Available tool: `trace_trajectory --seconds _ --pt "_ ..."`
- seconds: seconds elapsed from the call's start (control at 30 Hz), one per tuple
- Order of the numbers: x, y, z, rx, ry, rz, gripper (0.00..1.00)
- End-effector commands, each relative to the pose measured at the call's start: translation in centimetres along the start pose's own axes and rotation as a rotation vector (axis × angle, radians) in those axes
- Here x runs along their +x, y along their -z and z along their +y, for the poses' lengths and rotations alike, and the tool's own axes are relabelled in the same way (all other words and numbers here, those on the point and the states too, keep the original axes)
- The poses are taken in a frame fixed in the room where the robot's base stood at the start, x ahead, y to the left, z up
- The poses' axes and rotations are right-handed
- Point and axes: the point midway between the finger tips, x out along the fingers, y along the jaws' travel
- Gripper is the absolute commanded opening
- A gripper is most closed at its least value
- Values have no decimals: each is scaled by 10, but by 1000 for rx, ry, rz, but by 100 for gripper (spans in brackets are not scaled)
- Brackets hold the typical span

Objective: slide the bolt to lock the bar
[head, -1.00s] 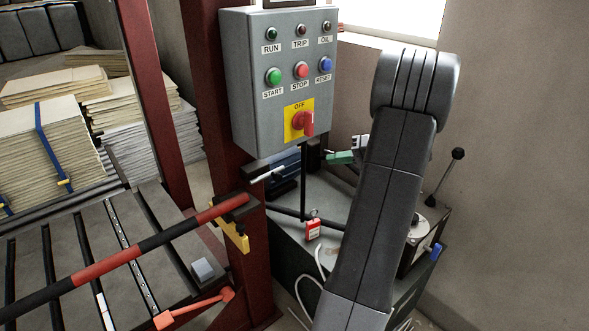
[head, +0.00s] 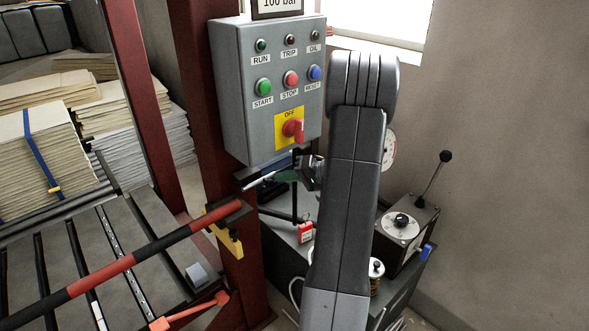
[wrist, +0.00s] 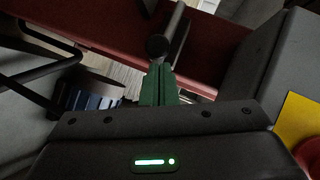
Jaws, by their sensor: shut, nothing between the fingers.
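The red and black striped bar (head: 130,260) slopes up to the red post (head: 240,270), its end beside a yellow piece (head: 228,236). A pale metal rod (head: 260,181), which looks like the bolt, sticks out from the post below the control box. My gripper (head: 280,176) is shut and empty, its green fingertips just right of the rod's end. In the wrist view the shut green fingers (wrist: 158,80) point at a dark round rod end (wrist: 158,46). I cannot tell whether they touch it. My arm hides part of the area right of the gripper.
The grey control box (head: 265,95) hangs right above the gripper. A red padlock tag (head: 305,232) hangs below it. A machine with a lever (head: 435,178) stands at the right. Paper stacks (head: 40,150) stand behind the bar.

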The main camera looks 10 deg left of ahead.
Motion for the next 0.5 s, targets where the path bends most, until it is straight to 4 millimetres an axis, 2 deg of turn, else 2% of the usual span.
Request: trace_trajectory --seconds 0.5 --pt "6 -8 0 -1 0 -2 0"
